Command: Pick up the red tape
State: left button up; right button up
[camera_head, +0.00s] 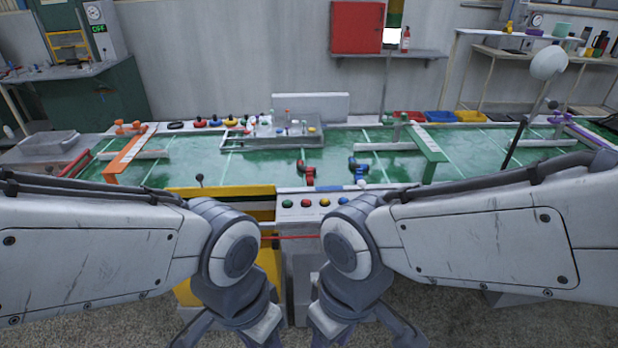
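A small red round item (198,122), which looks like the red tape, lies at the back left of the green worktable (200,165). It sits in a row with other coloured round items and is too small to make out well. My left gripper (230,336) and my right gripper (362,336) both point down in front of the table, far from the red item. Their finger parts spread apart, with the tips at or beyond the bottom edge. I see nothing held in either.
A red tool (307,172) and a blue tool (358,171) lie near the table's front middle. An orange stand (130,155) is at left, a green one (428,150) at right. A grey tray (290,136) stands behind.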

aim_at(309, 176)
jog(key=z, duration=0.25)
jog(key=i, duration=1.8)
jog(key=u, duration=0.25)
